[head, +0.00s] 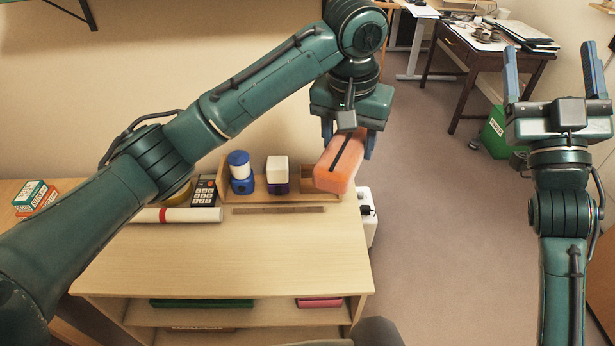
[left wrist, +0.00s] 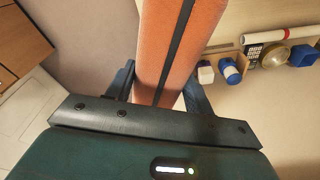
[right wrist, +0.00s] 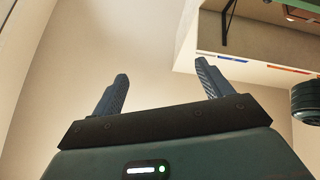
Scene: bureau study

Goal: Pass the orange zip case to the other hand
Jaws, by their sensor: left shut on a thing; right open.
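The orange zip case (head: 337,165) is a long box shape with a dark zip strip along it. My left gripper (head: 347,142) is shut on it and holds it in the air above the right end of the desk. In the left wrist view the case (left wrist: 176,45) runs up between the two fingers (left wrist: 160,92) and out of the top of the picture. My right gripper (head: 555,75) is open and empty at the far right of the head view, its fingers pointing up, well apart from the case. The right wrist view shows its spread fingers (right wrist: 163,92) with nothing between them.
The wooden desk (head: 230,260) carries a calculator (head: 204,190), a blue-and-white container (head: 240,170), a white-topped item (head: 277,172), a rolled paper (head: 180,215) and a ruler (head: 278,210). A green bin (head: 496,135) stands near a dark table (head: 470,55). Carpet between the arms is clear.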

